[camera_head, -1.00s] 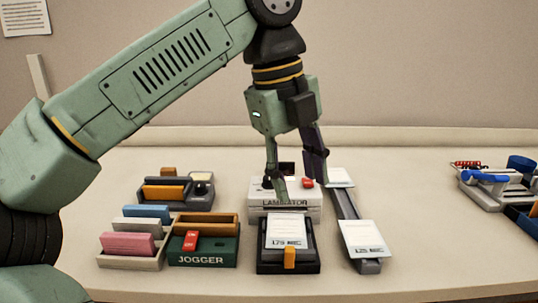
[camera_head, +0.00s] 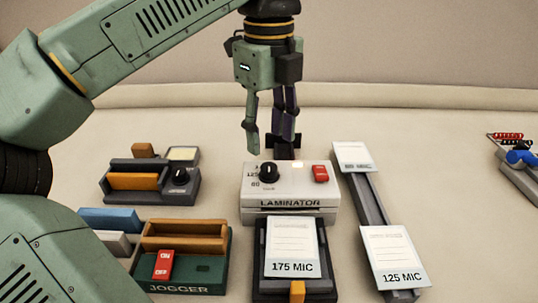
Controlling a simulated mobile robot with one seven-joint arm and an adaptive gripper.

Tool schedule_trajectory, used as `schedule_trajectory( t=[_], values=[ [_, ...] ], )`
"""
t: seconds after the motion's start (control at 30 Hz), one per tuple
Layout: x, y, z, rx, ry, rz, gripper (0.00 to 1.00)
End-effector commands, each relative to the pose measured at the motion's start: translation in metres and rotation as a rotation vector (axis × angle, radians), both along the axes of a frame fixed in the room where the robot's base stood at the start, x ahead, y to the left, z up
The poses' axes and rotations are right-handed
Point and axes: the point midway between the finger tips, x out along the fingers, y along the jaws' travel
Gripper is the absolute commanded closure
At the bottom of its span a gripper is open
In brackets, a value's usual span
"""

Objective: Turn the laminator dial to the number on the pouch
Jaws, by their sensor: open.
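The white laminator (camera_head: 290,206) stands mid-table. Its black dial (camera_head: 268,172) is on the top left, with 125 and 80 readable at its left; another mark is too small to read. Its pointer direction cannot be told. A pouch marked 175 MIC (camera_head: 292,245) lies on the black tray (camera_head: 262,290) in front of the laminator. Other pouches, 125 MIC (camera_head: 394,250) and apparently 80 MIC (camera_head: 353,156), lie on a grey rail at the right. My gripper (camera_head: 270,143) is open and empty, fingers down, above and apart from the dial.
A red switch (camera_head: 320,173) and a small pale lit patch are also on the laminator's top. A green jogger (camera_head: 200,275) and a grey device with its own black knob (camera_head: 181,177) stand at the left. The table is clear at right, before the far items.

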Motion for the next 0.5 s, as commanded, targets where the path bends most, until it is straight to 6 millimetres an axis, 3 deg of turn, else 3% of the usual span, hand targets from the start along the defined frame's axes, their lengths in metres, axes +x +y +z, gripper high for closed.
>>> schedule_trajectory(
  t=[0.23, 0.5],
  values=[
    [-0.001, 0.000, -0.043, -0.001, 0.001, -0.002, 0.55],
    [0.000, 0.000, -0.061, -0.001, -0.001, -0.001, 0.55]
  ],
)
